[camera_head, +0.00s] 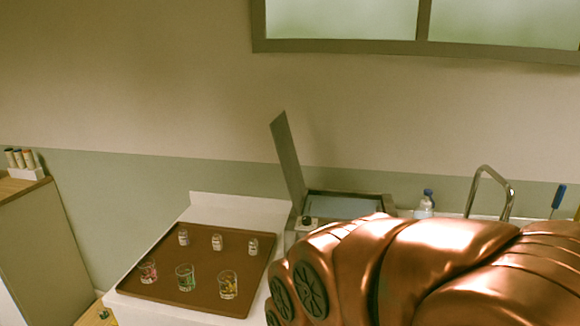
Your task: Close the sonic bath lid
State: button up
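The sonic bath (350,193) stands right of centre against the wall. Its lid (287,158) is raised, standing nearly upright on the left side of the bath and leaning a little to the left. A small dark knob (307,220) shows at the bath's front left. The top of the bath is partly in view with a pale blue-grey surface inside its rim. My copper-coloured arm fills the lower right and hides the bath's front and lower part. My gripper is not in view.
A brown tray (165,252) on the white counter left of the bath holds three small bottles and three glasses with coloured contents. A blue-capped bottle (424,209) and a metal faucet (489,172) stand to the right. The wall above the lid is clear.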

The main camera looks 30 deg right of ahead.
aim_at(280, 128)
jog(key=u, duration=1.45)
jog(key=i, duration=1)
jog(key=z, duration=2.75)
